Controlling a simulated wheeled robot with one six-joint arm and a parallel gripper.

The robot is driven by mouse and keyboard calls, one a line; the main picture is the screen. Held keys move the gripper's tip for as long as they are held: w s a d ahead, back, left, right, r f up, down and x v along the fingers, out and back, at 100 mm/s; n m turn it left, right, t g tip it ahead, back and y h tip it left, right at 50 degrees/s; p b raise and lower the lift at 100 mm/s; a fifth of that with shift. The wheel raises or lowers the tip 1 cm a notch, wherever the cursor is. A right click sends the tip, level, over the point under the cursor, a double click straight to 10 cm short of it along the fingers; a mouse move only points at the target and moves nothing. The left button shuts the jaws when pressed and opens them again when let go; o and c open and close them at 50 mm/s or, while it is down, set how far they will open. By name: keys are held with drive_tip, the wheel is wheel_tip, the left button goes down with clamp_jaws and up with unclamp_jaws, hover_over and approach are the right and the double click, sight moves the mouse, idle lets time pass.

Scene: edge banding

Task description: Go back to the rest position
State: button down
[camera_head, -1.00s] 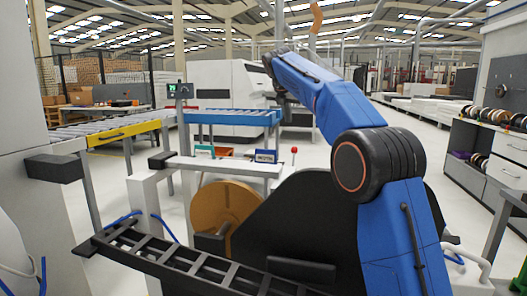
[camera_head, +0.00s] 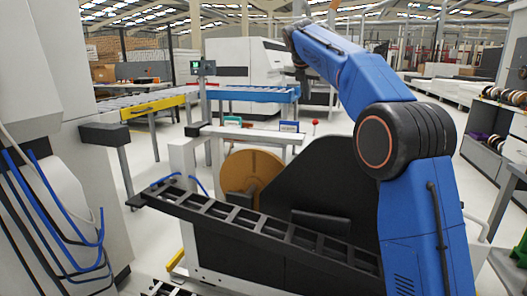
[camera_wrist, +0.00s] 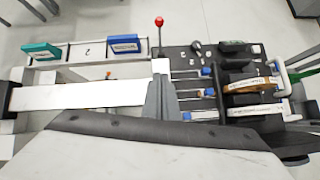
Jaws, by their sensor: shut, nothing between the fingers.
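My blue arm rises at the right of the head view, with its far end pointing up and away toward the back. My gripper's fingers are not clear in that view. In the wrist view my gripper (camera_wrist: 161,98) shows as grey tapered fingers, close together with nothing between them. They appear over the right end of a long white strip (camera_wrist: 85,94). I cannot tell how far above it they are.
The brown coil (camera_head: 251,172) and black slotted rail (camera_head: 235,218) are in front of me. A machine with blue cables (camera_head: 50,200) is close at left. The blue roller conveyor (camera_head: 255,94) stands behind. A shelf of coils (camera_head: 490,125) is at right. Teal (camera_wrist: 40,50) and blue (camera_wrist: 125,45) bins show below the wrist.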

drive_tip(key=s+d+f+m+g, duration=0.1)
drive_tip(key=s+d+f+m, duration=0.3)
drive_tip(key=s, duration=0.7)
drive_tip(key=s+d+f+m+y, duration=0.1)
drive_tip(key=s+d+f+m, duration=0.15)
drive_tip(key=s+m, duration=0.55)
drive_tip(key=s+d+f+m+g, duration=0.1)
drive_tip(key=s+d+f+m, duration=0.2)
drive_tip(key=s, duration=1)
drive_tip(key=s+d+f+m+y, duration=0.1)
drive_tip(key=s+f+m, duration=0.6)
drive_tip(key=s+f, duration=0.5)
drive_tip(key=s+d+f+m, duration=0.1)
drive_tip(key=s+f+m, duration=0.7)
drive_tip(key=s+f, duration=0.5)
drive_tip(key=s, duration=0.6)
drive_tip(key=shift+d+g+y, duration=0.3)
drive_tip(key=shift+d+y, duration=0.1)
drive_tip(key=shift+d, duration=0.15)
